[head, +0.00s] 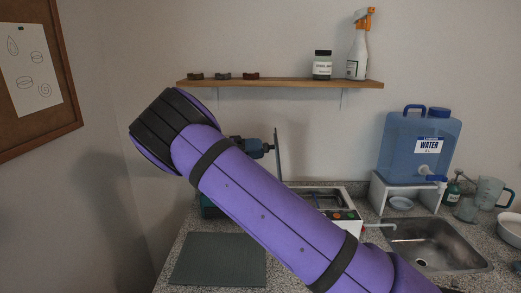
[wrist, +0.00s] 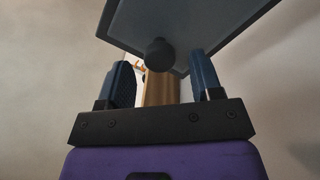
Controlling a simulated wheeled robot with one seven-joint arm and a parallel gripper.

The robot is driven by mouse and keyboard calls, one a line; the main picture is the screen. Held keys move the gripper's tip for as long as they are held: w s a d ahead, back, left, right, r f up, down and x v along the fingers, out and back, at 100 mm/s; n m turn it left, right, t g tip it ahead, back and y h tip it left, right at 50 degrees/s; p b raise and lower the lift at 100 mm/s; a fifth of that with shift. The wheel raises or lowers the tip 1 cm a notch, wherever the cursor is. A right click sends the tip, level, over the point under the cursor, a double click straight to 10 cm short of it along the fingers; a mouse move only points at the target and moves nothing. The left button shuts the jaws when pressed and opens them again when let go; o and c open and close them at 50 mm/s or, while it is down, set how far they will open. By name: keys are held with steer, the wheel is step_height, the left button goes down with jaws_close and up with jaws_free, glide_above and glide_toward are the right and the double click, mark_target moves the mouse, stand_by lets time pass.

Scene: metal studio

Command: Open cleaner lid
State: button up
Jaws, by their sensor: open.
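The cleaner (head: 342,216) is a white box with coloured buttons on its front, on the counter behind my arm. Its basin shows uncovered on top, and my arm hides part of the body. The lid (head: 278,153) stands upright at the cleaner's left side, seen nearly edge-on. In the wrist view the lid (wrist: 205,14) is a grey framed panel with a round dark knob (wrist: 158,52). My gripper (head: 262,148) is close to the lid's left face. In the wrist view my gripper (wrist: 163,72) is open, with the knob between or just beyond its fingertips; contact cannot be told.
A blue water jug (head: 415,150) stands right, near the sink (head: 435,245). A dark mat (head: 218,259) lies at front left.

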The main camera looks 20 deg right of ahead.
steer(key=v, duration=0.9)
steer(key=shift+a, duration=0.15)
